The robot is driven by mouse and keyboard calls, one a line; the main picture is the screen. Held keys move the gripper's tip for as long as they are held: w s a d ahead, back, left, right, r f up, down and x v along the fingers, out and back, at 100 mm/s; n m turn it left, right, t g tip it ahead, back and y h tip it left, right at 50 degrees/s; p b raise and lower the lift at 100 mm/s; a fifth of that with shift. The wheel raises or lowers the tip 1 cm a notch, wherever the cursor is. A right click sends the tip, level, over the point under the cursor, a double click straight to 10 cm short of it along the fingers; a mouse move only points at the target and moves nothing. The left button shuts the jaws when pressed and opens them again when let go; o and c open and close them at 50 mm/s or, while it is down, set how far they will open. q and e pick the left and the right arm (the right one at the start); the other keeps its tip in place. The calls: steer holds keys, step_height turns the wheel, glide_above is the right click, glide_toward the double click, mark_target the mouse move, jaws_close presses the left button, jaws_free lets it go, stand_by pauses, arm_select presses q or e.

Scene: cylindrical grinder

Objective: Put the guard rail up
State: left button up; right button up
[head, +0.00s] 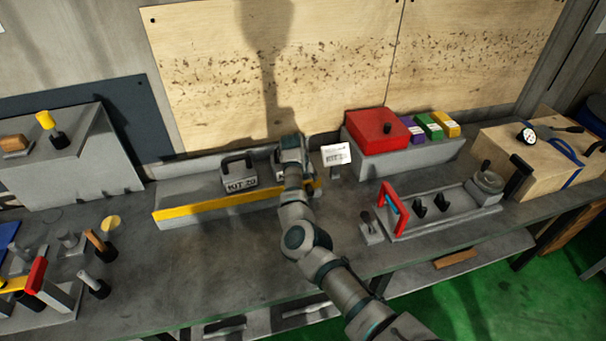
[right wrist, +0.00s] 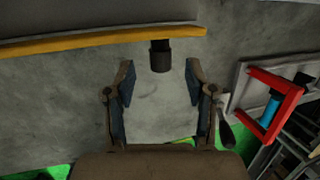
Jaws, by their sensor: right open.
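A long yellow bar (head: 200,209) runs along the front of a low grey block; it looks like the guard rail, though I cannot be sure. It also crosses the top of the right wrist view (right wrist: 90,41). A dark cylindrical knob (right wrist: 160,57) sticks out at the bar near its right end; I cannot tell whether it is fixed to it. My right gripper (right wrist: 161,76) is open, a finger on each side of the knob's line, apparently not touching it. In the head view my right gripper (head: 291,165) covers the bar's right part. My left gripper is out of view.
A grey weight (head: 238,176) marked KIT 20 stands on the block. A small sign (head: 336,155) and a red box (head: 378,130) stand right of my gripper. A fixture with a red frame (head: 388,199) stands further right. Bare bench lies in front of the block.

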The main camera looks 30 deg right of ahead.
steer(key=v, duration=0.5)
stand_by(0.4)
